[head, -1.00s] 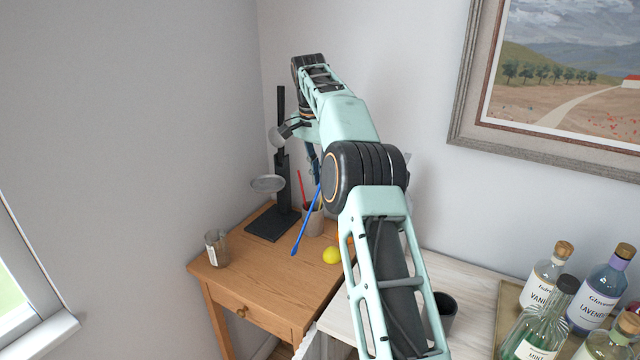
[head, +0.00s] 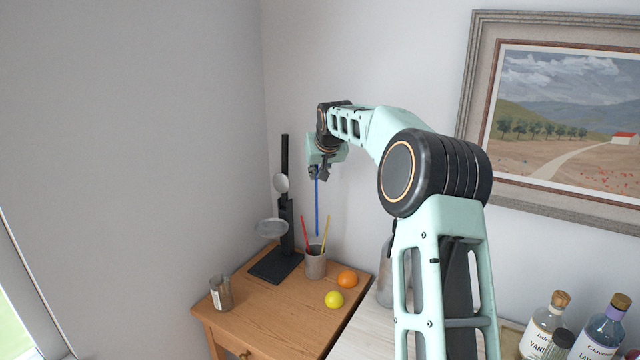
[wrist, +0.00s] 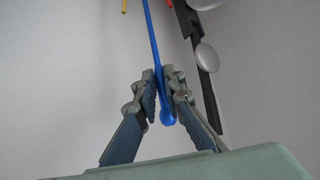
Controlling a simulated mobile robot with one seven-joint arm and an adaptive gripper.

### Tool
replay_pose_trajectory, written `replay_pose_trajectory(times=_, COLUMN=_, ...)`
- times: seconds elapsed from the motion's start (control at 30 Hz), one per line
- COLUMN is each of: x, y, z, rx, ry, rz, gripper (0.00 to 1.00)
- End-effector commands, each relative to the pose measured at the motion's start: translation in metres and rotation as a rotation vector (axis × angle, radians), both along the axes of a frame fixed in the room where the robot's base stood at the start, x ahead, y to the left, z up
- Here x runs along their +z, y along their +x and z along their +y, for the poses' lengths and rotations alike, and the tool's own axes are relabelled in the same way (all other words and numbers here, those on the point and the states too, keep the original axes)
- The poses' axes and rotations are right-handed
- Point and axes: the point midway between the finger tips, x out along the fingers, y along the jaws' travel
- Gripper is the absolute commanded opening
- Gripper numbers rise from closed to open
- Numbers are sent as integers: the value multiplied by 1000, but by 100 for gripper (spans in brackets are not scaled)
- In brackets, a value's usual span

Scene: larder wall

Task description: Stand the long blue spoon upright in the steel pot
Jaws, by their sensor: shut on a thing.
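The long blue spoon (head: 317,208) hangs nearly upright from my gripper (head: 317,172). Its lower end is a little above the rim of the grey steel pot (head: 316,266), in line with the pot's mouth in the head view. The pot stands upright on the wooden table and holds a red stick and a yellow stick that lean apart. In the wrist view my gripper (wrist: 163,85) is shut on the blue spoon (wrist: 155,45) near its thick rounded end. The pot's inside is hidden.
An orange (head: 347,279), a yellow ball (head: 334,299) and a glass jar (head: 220,293) sit on the wooden table (head: 270,318). Bottles stand right.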

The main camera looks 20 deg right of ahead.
Motion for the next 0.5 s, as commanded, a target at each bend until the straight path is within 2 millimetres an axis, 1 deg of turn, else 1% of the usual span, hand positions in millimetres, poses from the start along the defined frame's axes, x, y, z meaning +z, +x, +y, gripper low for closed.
replay_pose_trajectory(times=0.03, x=6, y=3, z=-1, rx=16, ry=2, rz=-12, gripper=0)
replay_pose_trajectory(times=0.2, x=11, y=9, z=0, rx=49, ry=0, rz=-36, gripper=0)
replay_pose_trajectory(times=0.37, x=7, y=9, z=1, rx=52, ry=0, rz=-38, gripper=0)
replay_pose_trajectory(times=0.5, x=-1, y=9, z=0, rx=52, ry=-1, rz=-37, gripper=0)
